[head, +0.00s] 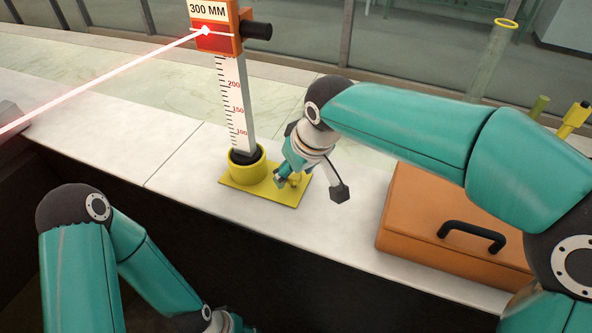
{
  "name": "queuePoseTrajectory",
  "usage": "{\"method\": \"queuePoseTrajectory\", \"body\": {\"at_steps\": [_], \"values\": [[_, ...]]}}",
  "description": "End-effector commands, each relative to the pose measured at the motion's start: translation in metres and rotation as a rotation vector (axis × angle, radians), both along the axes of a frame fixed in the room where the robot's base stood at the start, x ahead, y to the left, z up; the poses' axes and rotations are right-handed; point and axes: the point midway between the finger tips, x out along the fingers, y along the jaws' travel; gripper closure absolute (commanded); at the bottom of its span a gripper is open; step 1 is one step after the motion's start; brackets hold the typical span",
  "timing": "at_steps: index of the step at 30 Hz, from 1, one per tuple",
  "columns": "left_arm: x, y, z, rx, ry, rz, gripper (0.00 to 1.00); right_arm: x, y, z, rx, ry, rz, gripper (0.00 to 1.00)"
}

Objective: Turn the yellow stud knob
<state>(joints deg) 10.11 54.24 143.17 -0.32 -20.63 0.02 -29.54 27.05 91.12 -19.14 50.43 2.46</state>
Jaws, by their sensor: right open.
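A yellow post base with a flat square plate (238,188) stands on the white ledge and holds an upright scale (237,105) marked in numbers. A small yellow stud knob (295,180) shows at the right part of the plate, partly hidden by my right gripper (311,187). That gripper points down at the plate's right side with its fingers apart. One dark fingertip pad hangs right of the plate. I cannot tell whether a finger touches the knob. My left arm is at the lower left, its wrist cut off by the bottom edge and its fingers out of view.
An orange head (216,38) labelled 300 MM tops the scale, with a red beam reaching it from the left. An orange case (420,225) with a black handle lies right of my right gripper. Glass panels stand behind. The ledge (180,180) left of the plate is clear.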

Motion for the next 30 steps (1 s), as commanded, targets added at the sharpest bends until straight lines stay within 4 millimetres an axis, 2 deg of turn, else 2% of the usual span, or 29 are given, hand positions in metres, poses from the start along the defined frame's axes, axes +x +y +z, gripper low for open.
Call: {"method": "queuePoseTrajectory", "body": {"at_steps": [4,8,21,25,30], "values": [[0.0,0.0,0.001,0.0,0.0,0.0,0.6,-0.001,-0.001,0.005,0.0,-0.002,0.0,0.43],[0.0,0.0,0.001,0.0,0.0,0.0,0.6,-0.005,-0.005,0.02,0.002,-0.004,-0.001,0.43],[0.0,0.0,0.0,0.0,0.0,0.0,0.6,-0.032,-0.022,0.095,0.002,-0.002,0.0,0.43],[0.0,0.0,0.0,0.0,0.0,0.0,0.6,-0.036,-0.025,0.106,0.001,-0.001,0.0,0.43],[0.0,0.0,0.0,0.0,0.0,0.0,0.6,-0.038,-0.026,0.11,0.0,0.001,0.0,0.43]]}}
